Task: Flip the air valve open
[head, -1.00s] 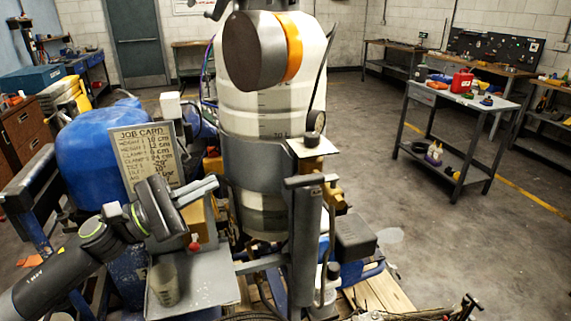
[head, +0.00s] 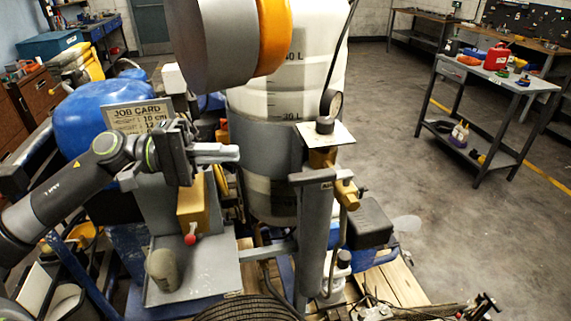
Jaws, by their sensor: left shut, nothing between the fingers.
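My left gripper (head: 232,153) is shut and empty, in front of the job card and the white tank, pointing right. Below it stands a yellow block (head: 192,208) on a grey shelf, with a small red knob (head: 190,239) at its lower front. I cannot tell which of these is the air valve. The left gripper appears apart from both. My right gripper is not in view.
A grey cup (head: 161,268) stands on the grey shelf (head: 215,278). The white tank (head: 285,98) and the grey post (head: 313,240) stand close to the right of my left gripper. A large grey disc with an orange rim (head: 272,38) overhangs from above.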

